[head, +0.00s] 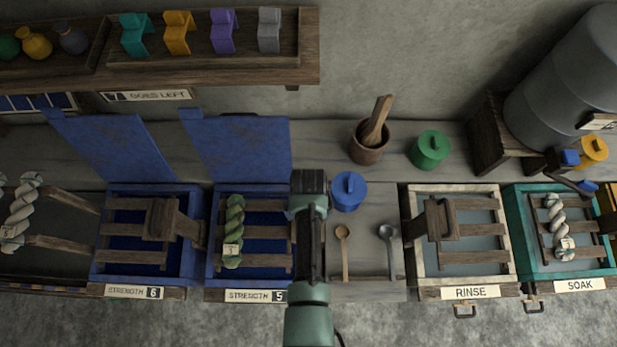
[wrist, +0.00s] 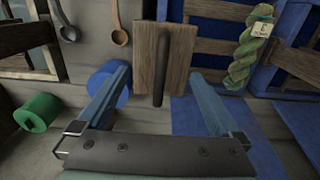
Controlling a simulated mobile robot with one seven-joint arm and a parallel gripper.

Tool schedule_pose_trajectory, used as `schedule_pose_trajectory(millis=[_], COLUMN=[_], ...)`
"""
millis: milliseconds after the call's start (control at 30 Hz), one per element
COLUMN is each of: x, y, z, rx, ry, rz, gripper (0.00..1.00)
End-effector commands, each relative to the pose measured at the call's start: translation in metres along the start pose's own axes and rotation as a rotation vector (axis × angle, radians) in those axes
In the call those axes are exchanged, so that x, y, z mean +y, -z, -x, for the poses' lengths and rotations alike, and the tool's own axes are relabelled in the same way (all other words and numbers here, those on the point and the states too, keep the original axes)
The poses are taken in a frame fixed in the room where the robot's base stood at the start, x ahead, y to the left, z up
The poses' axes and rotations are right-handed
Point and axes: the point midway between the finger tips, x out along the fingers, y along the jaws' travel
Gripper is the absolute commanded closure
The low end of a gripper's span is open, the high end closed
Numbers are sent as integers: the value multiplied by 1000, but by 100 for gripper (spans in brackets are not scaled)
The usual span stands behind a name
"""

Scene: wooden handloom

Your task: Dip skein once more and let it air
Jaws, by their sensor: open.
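The green skein (head: 234,231), twisted and tagged, lies on the wooden rack at the left of the blue STRENGTH 5 vat (head: 212,262); it also shows in the wrist view (wrist: 248,48). My gripper (head: 308,204) is above the right side of that vat, to the right of the skein. In the wrist view its fingers (wrist: 160,78) are open and apart. A wooden block with a dark upright handle (wrist: 158,75) shows between and beyond them; I cannot tell whether the handle is within the jaws. My arm hides this block in the head view.
The blue STRENGTH 6 vat (head: 98,262), pale RINSE vat (head: 412,235) and teal SOAK vat (head: 515,235) flank the area. A white skein (head: 556,222) lies in SOAK. A raised blue lid (head: 240,150) is behind.

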Motion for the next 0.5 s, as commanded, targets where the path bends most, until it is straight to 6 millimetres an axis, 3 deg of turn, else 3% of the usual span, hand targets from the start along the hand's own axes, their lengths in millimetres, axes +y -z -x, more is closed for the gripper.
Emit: schedule_pose_trajectory(millis=[33, 300, 500], x=[0, 0, 0], y=[0, 0, 0], z=[11, 40, 54], rx=[1, 2, 1], ry=[0, 0, 0], rz=[0, 0, 0], gripper=[0, 0, 0])
